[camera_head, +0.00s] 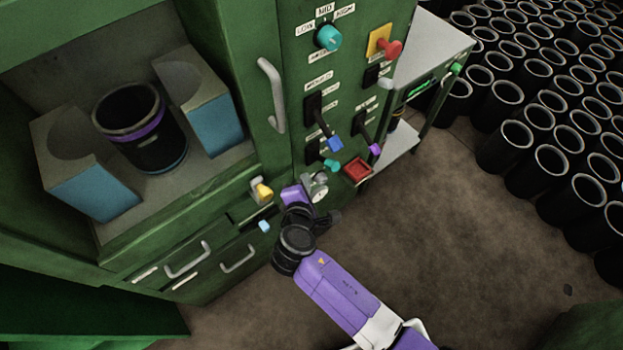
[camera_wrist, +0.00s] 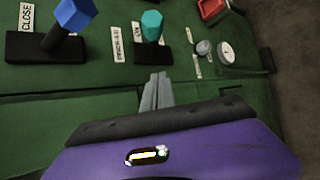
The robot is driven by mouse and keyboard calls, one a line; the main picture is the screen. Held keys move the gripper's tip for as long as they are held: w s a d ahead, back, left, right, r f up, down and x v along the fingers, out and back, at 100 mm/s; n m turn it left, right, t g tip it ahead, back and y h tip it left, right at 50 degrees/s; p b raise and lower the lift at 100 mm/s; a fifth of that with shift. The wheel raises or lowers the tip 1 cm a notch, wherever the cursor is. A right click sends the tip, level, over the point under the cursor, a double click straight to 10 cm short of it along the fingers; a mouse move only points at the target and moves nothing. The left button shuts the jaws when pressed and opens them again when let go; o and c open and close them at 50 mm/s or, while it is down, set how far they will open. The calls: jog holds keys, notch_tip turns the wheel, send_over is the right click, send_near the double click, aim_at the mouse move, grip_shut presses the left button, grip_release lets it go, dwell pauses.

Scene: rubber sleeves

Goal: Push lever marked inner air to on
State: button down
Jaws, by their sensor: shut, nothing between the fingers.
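The teal-knobbed lever (camera_wrist: 152,26) sits on a black base on the green panel in the wrist view. A small label (camera_wrist: 117,45) beside it looks like the inner air marking, though its text is hard to read. A shorter label (camera_wrist: 137,33) lies closer to the lever. The teal lever also shows in the head view (camera_head: 331,165), low on the panel. My gripper (camera_wrist: 160,76) is shut and empty, its fingertips just below the teal lever's base in the picture and apart from its knob. In the head view my arm hides the fingertips.
A blue-knobbed lever (camera_wrist: 73,16) stands left of the teal one. A gauge (camera_wrist: 226,53), a grey knob (camera_wrist: 203,47) and a red square button (camera_wrist: 211,9) lie to the right. In the head view, a yellow-knobbed control (camera_head: 263,190) and a door handle (camera_head: 272,95) project nearby.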

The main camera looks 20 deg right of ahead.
jog(key=shift+s+a+r, duration=0.45)
jog(key=shift+a+r, duration=0.1)
jog(key=shift+r, duration=0.3)
jog(key=shift+s+a+r, duration=0.4)
jog(key=shift+a+r, duration=0.15)
jog(key=shift+r, duration=0.25)
jog(key=s+d+f+m+y, duration=0.1)
jog(key=s+d+m+y, duration=0.2)
jog(key=s, duration=0.7)
jog(key=s+d+f+m+y, duration=0.15)
jog(key=s+m, duration=0.25)
jog(key=s, duration=0.6)
jog(key=s+d+r+m+t, duration=0.2)
jog(key=s+r+m, duration=0.3)
jog(key=r, duration=0.5)
jog(key=s+d+r+m+t, duration=0.2)
jog(key=s+d+r+m, duration=0.1)
jog(key=s+r+m, duration=0.3)
notch_tip(320, 180, up, 5)
jog(key=s, duration=0.2)
jog(key=shift+s+d+f, duration=0.15)
jog(key=shift+s+d, duration=0.15)
